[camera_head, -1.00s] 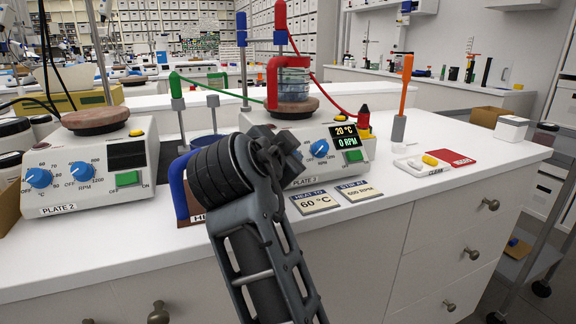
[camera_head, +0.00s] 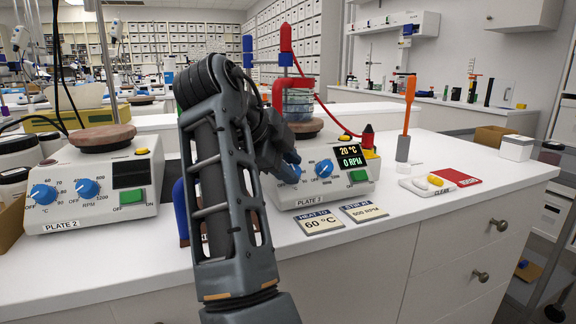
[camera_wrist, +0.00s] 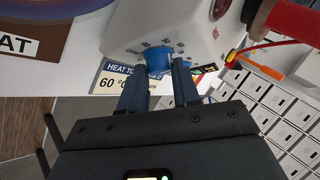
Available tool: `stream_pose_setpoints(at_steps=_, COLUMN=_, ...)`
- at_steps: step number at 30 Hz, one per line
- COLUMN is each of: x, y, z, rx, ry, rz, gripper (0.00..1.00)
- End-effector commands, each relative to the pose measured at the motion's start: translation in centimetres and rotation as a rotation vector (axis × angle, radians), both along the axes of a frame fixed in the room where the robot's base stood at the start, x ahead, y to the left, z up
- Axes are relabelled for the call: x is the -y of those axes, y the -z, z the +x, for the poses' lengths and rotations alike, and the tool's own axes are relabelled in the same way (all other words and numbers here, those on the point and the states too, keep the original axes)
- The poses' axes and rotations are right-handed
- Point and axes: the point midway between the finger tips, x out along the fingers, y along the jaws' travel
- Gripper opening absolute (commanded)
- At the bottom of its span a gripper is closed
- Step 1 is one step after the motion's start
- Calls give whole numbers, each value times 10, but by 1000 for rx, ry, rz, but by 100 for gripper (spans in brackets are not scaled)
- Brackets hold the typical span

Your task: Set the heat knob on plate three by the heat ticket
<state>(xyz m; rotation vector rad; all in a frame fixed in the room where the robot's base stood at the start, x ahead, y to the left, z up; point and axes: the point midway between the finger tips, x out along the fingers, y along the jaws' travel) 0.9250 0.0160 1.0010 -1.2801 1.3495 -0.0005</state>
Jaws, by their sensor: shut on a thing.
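Plate three (camera_head: 330,190) is a white hotplate stirrer. Its display reads 20 °C and 0 RPM. My gripper (camera_wrist: 158,72) is shut on the blue heat knob (camera_wrist: 158,58), with one finger on each side in the wrist view. In the head view my arm hides much of the heat knob (camera_head: 291,172). The knob's pointer cannot be made out. The blue RPM knob (camera_head: 324,168) stands to its right. The heat ticket (camera_head: 318,223) reads "HEAT TO 60 °C" and lies in front of the plate; it also shows in the wrist view (camera_wrist: 112,80).
The "STIR AT 600 RPM" ticket (camera_head: 362,211) lies beside the heat ticket. Plate 2 (camera_head: 95,190) stands to the left. A beaker (camera_head: 298,100) sits on plate three.

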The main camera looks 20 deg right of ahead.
Motion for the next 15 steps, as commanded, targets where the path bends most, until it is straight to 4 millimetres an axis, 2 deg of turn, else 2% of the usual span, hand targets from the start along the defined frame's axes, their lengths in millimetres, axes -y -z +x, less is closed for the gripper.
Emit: stream_pose_setpoints(at_steps=15, x=2, y=0, z=2, rx=-3, ry=127, rz=132, gripper=1)
